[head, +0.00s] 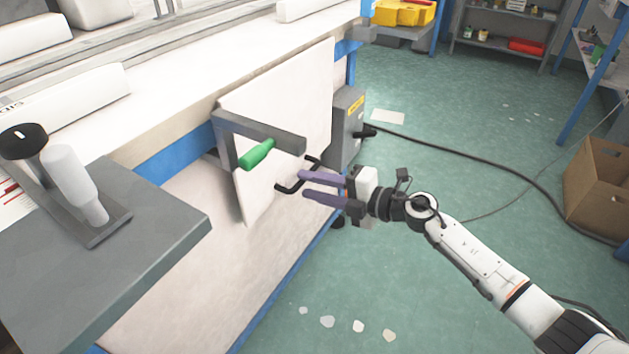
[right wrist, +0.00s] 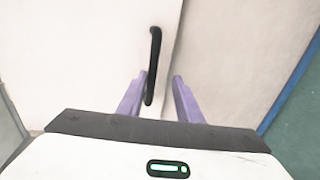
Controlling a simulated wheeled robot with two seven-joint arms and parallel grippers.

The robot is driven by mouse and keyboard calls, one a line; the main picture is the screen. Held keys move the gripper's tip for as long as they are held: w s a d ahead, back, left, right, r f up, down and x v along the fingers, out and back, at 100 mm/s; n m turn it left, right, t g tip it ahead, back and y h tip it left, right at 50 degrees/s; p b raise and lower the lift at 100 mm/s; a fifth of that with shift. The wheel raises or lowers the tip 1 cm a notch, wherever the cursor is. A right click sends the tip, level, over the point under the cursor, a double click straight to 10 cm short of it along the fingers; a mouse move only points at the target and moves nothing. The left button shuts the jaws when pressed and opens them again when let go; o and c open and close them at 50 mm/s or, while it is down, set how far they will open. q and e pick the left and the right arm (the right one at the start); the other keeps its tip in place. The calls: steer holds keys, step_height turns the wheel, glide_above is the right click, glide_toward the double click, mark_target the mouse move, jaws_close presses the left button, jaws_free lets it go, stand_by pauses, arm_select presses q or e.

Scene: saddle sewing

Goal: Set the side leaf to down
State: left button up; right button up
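The side leaf (head: 290,85) is a pale panel that hangs roughly upright against the long side of the workbench. It carries a black bar handle (head: 288,187), which also shows in the right wrist view (right wrist: 154,60). A grey bracket (head: 262,130) with a green grip (head: 257,154) stands out in front of the leaf. My right gripper (head: 305,185) is open, with its purple fingers pointing at the leaf. In the right wrist view the handle's lower end lies between the fingers (right wrist: 157,97), nearer the left one; contact cannot be told. My left gripper is not in view.
A grey box (head: 347,125) stands beside the leaf at the bench's end. A grey shelf (head: 140,235) juts out at the left. A black cable (head: 480,155) crosses the green floor, and a cardboard box (head: 600,185) stands at the right. Floor before the bench is mostly clear.

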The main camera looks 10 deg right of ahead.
steer(key=shift+s+d+f, duration=0.1)
stand_by(0.5)
